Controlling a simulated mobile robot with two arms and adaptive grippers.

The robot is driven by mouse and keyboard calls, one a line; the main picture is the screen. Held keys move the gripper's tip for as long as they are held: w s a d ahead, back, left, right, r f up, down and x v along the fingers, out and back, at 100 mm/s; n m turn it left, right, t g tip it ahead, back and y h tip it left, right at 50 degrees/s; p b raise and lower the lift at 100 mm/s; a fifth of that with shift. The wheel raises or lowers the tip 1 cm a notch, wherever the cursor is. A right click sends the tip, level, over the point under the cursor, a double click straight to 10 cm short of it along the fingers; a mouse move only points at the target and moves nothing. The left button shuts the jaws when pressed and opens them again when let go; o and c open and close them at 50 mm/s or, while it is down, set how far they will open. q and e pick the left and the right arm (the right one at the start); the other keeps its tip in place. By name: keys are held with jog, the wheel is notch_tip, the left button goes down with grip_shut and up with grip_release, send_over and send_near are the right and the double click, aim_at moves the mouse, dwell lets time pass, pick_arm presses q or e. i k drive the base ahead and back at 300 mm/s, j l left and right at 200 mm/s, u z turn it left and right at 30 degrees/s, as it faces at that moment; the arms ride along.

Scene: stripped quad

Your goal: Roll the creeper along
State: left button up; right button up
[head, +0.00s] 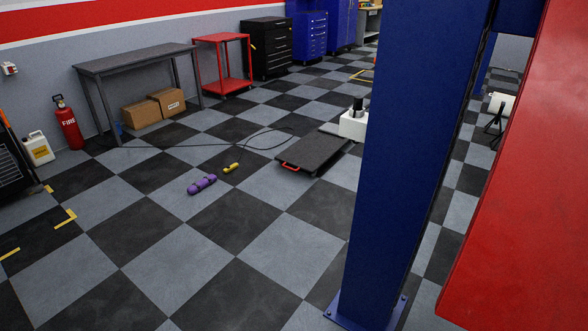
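The creeper (318,152) is a low, flat dark board lying on the checkered floor, right of the middle in the head view. A red handle (291,167) shows at its near left end. Its wheels are too small or hidden to make out. A white block with a dark cylinder on top (353,123) stands at its far right, and I cannot tell whether they touch. Neither of my grippers is in the head view.
A blue post (400,170) and a large red panel (530,200) block the right side. A purple object (202,184) and a yellow one (231,168) lie on the floor left of the creeper, near a dark cable. A grey table (135,62) stands at the left wall. The near floor is clear.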

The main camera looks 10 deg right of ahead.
aim_at(311, 152)
jog(key=i, duration=2.7)
jog(key=j+u, duration=0.05)
jog(key=j, duration=0.05)
